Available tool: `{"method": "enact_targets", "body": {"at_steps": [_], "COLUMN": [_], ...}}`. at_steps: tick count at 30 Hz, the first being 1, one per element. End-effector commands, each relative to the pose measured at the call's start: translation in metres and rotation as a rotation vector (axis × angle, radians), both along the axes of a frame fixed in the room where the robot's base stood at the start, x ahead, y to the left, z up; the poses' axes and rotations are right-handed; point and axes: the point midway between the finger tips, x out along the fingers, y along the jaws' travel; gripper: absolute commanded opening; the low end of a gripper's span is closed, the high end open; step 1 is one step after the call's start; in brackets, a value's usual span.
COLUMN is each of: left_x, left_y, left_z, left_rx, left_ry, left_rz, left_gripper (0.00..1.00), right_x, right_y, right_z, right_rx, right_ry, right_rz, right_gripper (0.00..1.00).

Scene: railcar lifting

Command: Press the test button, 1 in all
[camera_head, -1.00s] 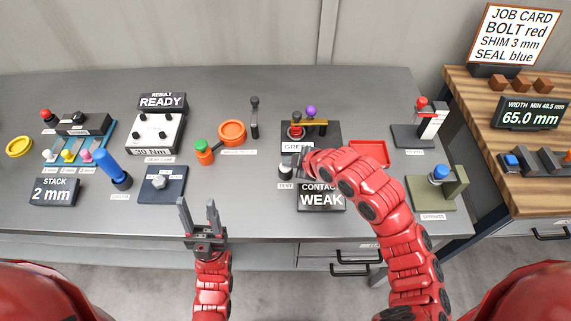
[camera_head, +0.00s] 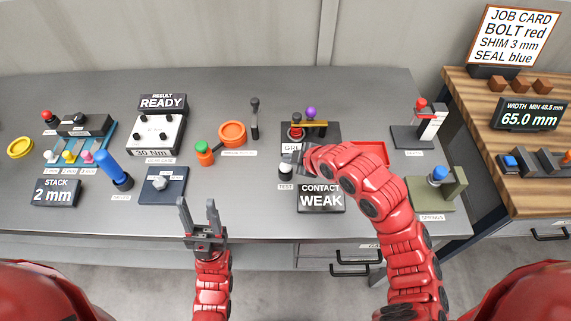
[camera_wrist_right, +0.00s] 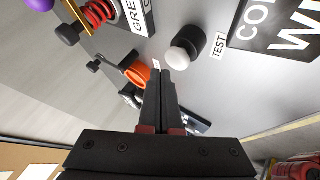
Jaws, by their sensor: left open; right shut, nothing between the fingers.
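The test button (camera_head: 285,169) is a black cylinder with a white cap, standing on the grey bench beside a TEST label (camera_head: 286,186). In the right wrist view the button (camera_wrist_right: 186,50) is just beyond the fingertips, with the TEST label (camera_wrist_right: 218,46) beside it. My right gripper (camera_wrist_right: 164,75) is shut and empty; no contact with the cap shows. In the head view the right gripper (camera_head: 299,158) is close to the button, partly hidden by its own wrist. The display (camera_head: 321,198) reads CONTACT WEAK. My left gripper (camera_head: 199,205) is open and empty over the front edge.
Behind the button stands the grease station (camera_head: 311,132) with a red spring and purple knob. A black lever (camera_head: 255,118) and orange ring (camera_head: 232,133) stand to the left. The READY display (camera_head: 162,101) is further back.

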Motion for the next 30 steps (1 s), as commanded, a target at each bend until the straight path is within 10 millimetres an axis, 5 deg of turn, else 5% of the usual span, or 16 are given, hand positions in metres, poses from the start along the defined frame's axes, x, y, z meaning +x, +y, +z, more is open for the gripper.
{"method": "enact_targets", "body": {"at_steps": [21,30], "left_x": [0.000,0.000], "left_y": [0.000,0.000], "left_z": [0.020,0.019], "left_rx": [0.000,0.000], "left_ry": [0.000,0.000], "left_rz": [0.000,0.000], "left_gripper": [0.50,0.50], "right_x": [0.000,0.000], "right_y": [0.000,0.000], "right_z": [0.049,0.050], "right_rx": [-0.001,0.000], "right_ry": [0.000,0.001], "right_rz": [-0.001,0.001], "right_gripper": [0.00,0.00]}}
